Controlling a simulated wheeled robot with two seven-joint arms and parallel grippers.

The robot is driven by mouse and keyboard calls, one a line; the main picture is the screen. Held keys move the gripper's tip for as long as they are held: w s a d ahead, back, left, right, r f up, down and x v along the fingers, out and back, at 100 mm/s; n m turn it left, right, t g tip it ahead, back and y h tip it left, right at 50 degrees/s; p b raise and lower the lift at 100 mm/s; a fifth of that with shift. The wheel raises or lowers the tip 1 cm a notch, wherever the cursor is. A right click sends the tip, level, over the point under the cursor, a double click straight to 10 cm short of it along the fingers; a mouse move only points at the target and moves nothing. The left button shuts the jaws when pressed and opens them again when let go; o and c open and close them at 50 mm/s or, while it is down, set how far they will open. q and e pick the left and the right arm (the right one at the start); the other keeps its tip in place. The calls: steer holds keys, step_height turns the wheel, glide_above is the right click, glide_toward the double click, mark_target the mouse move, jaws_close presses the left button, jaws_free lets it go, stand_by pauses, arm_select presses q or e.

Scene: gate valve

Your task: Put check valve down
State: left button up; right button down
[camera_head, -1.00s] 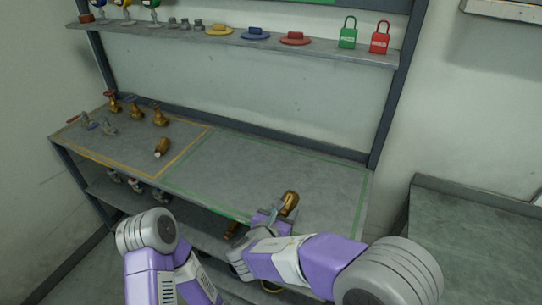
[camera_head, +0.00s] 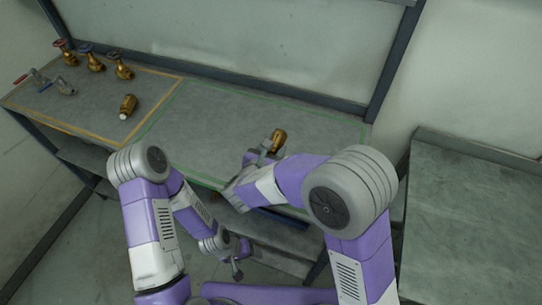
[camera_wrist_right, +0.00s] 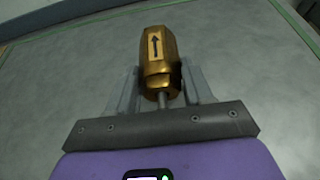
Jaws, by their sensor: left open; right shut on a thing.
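I cannot tell whether the valve touches the bench. My left gripper (camera_head: 237,266) is open, low in front of the bench, below the top's front edge, and holds nothing that I can see.
Another brass fitting (camera_head: 128,105) lies inside the orange-outlined area at left. Several valves with red or blue handwheels (camera_head: 92,60) stand behind it, and grey valves (camera_head: 64,87) are at far left. A grey side table (camera_head: 465,220) is at right. The green area's middle is clear.

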steer(key=shift+f+b, duration=0.35)
steer(key=shift+f, duration=1.3)
steer(key=shift+f, duration=0.1)
steer(key=shift+c, duration=2.3)
jaws_free()
steer(key=p+v, duration=0.1)
steer(key=v, duration=1.1)
steer(key=shift+p, duration=0.3)
